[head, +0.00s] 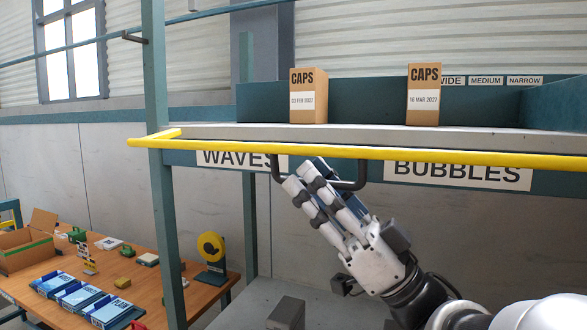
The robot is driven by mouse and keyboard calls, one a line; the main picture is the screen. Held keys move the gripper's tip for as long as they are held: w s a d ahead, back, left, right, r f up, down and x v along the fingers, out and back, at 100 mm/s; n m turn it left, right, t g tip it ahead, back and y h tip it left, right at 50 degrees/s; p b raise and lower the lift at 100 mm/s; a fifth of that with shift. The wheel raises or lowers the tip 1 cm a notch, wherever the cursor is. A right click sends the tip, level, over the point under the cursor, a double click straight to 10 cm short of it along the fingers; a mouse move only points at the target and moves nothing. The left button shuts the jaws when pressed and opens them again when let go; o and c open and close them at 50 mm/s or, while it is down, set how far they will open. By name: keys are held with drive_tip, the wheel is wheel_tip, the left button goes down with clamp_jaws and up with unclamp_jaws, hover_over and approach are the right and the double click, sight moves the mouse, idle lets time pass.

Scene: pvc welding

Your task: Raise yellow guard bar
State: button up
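The yellow guard bar (400,153) runs across the front edge of a shelf in the head view. Its left end bends back beside a teal upright post. A dark U-shaped handle (362,174) hangs below the bar, between the WAVES and BUBBLES labels. My gripper (304,177) is at this handle, just under the bar, reaching up and left from the lower right. Its fingers lie close together and cover the handle's middle. I cannot tell whether they are closed on the handle or only in front of it.
Two CAPS boxes (308,97) (423,95) stand on the shelf (365,134) behind the bar. The teal post (160,215) stands left of my gripper. A wooden table (150,285) with blue trays and a yellow tape dispenser (212,250) is at lower left.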

drive_tip(key=shift+a+r, duration=0.15)
drive_tip(key=shift+r, duration=0.05)
drive_tip(key=shift+c, duration=0.2)
clamp_jaws()
idle(0.6)
